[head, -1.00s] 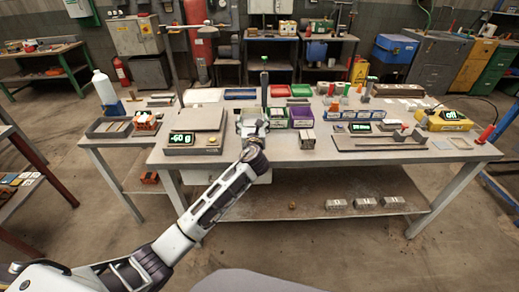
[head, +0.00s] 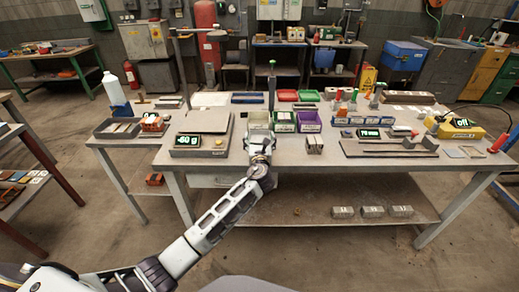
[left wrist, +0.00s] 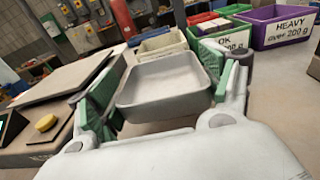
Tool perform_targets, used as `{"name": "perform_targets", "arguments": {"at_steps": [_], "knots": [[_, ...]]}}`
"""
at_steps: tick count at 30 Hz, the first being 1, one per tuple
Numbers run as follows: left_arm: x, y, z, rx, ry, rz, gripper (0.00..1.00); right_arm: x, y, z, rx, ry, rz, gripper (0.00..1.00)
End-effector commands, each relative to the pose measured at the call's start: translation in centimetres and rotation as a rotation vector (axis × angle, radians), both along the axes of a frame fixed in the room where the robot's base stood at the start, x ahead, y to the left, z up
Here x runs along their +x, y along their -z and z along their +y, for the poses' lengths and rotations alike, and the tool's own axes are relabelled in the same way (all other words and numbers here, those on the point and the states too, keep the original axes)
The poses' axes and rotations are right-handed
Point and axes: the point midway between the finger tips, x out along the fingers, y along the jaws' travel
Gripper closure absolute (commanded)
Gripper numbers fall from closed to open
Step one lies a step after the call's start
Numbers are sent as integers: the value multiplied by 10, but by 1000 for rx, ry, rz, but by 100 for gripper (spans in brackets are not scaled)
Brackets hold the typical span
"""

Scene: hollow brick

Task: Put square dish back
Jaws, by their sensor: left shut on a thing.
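The square dish (left wrist: 165,85) is a shallow pale grey tray with rounded corners, in the middle of the left wrist view. My left gripper (head: 260,146) is shut on it, with green-padded fingers at its two sides. It holds the dish over the front part of the bench, right of the scale. The grey scale (head: 205,131) has a flat plate and a green display that seems to read -60 g; its plate (left wrist: 68,80) also shows at left in the left wrist view. In the head view the dish is hard to tell from the gripper. My right gripper is out of view.
Behind the dish stand a cream bin (left wrist: 160,43), a green bin (head: 284,122) labelled OK and a purple bin (head: 309,122) labelled HEAVY. Small blocks (head: 315,145) stand right of the gripper. A long grey tray (head: 388,148) lies farther right.

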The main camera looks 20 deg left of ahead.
Motion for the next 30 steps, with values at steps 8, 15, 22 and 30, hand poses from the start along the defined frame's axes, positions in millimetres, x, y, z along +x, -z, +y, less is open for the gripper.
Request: {"name": "perform_targets", "arguments": {"at_steps": [8,15,22,30], "knots": [[0,2,0,0,0,-1,44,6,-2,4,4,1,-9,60],[0,11,0,0,-1,0,44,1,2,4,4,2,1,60],[0,35,0,0,0,0,44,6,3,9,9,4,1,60],[0,39,0,-1,0,-1,44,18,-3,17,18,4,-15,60]]}}
